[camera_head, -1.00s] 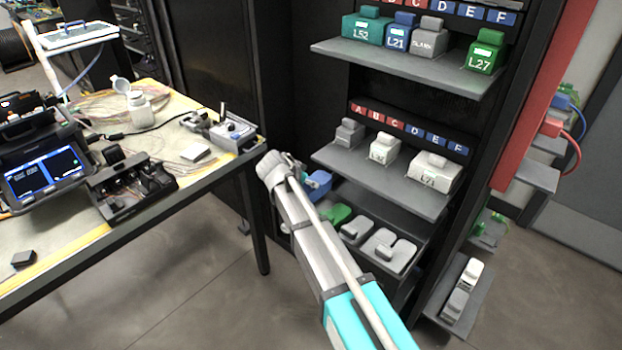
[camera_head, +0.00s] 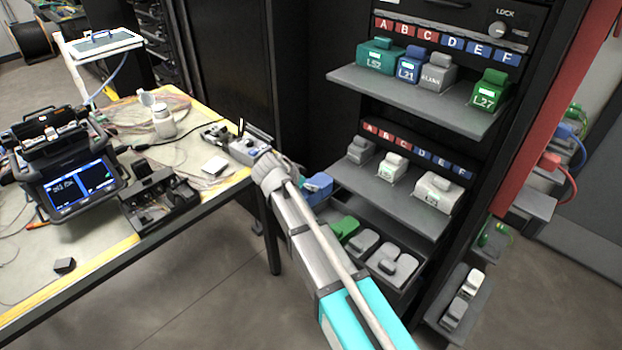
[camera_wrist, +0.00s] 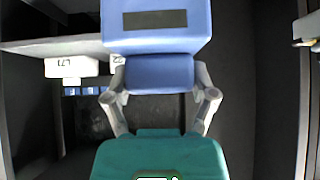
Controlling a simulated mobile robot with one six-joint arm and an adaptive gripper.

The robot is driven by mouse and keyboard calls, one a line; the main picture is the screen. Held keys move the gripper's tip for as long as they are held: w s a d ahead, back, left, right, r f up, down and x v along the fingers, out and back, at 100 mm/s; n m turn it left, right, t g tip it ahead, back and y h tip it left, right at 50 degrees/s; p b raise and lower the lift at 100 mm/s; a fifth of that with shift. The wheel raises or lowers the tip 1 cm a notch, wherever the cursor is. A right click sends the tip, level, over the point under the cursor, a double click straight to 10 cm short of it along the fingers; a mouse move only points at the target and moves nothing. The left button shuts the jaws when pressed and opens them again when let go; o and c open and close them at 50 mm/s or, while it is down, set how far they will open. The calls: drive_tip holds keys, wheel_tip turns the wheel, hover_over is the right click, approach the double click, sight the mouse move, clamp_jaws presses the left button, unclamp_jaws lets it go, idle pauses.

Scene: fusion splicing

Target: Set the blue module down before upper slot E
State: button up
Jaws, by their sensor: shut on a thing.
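My gripper (camera_wrist: 160,102) is shut on the blue module (camera_wrist: 157,25), which fills the upper middle of the wrist view. In the head view the blue module (camera_head: 318,187) shows partly behind the end of my arm, left of the lower shelf and well below the upper one. The upper slot E label (camera_head: 479,51) is on the rack's upper strip. Before it, the upper shelf (camera_head: 400,96) has a bare gap between the grey BLANK module (camera_head: 436,74) and the green L27 module (camera_head: 490,91). My fingertips are hidden in the head view.
The teal L52 (camera_head: 380,57) and blue L21 (camera_head: 408,68) modules also stand on the upper shelf. The lower shelf (camera_head: 395,200) holds grey and white modules. A red panel (camera_head: 560,110) borders the rack on the right. The workbench (camera_head: 100,245) stands at left.

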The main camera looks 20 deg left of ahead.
drive_tip(key=s+r+p, duration=0.8)
drive_tip(key=r+p, duration=0.5)
drive_tip(key=r, duration=0.1)
drive_tip(key=s+d+r+p, duration=0.1)
drive_tip(key=s+r+p, duration=0.6)
drive_tip(key=r+p, duration=0.7)
drive_tip(key=s+r+p, duration=0.8)
drive_tip(key=r+p, duration=0.5)
drive_tip(key=r, duration=0.1)
drive_tip(key=shift+s+d+p, duration=0.15)
drive_tip(key=shift+s+p, duration=0.15)
drive_tip(key=shift+p, duration=0.05)
drive_tip(key=shift+d, duration=0.1)
